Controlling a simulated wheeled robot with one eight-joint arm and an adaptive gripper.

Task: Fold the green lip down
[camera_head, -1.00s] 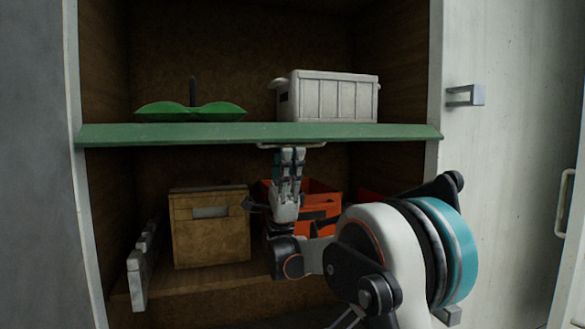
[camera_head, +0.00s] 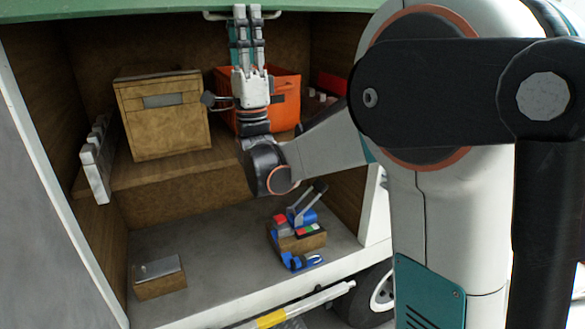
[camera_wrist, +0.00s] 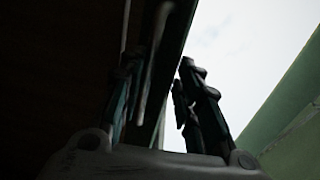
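The green lip (camera_head: 100,12) runs along the top of the head view, with its upper part out of frame. A pale bar handle (camera_head: 274,15) hangs under it. My gripper (camera_head: 246,12) points up at this handle, its fingertips at the handle's height. In the wrist view my two fingers (camera_wrist: 162,80) stand apart, and the pale handle bar (camera_wrist: 155,62) passes between them, nearer the left finger. The wrist view is dark, and I cannot tell whether either finger touches the bar.
Below the lip, a brown box (camera_head: 165,125) and an orange crate (camera_head: 285,98) stand on a wooden ledge. The lower floor holds a small brown block (camera_head: 160,286) and blue-handled tools (camera_head: 299,235). My arm hides much of the right side.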

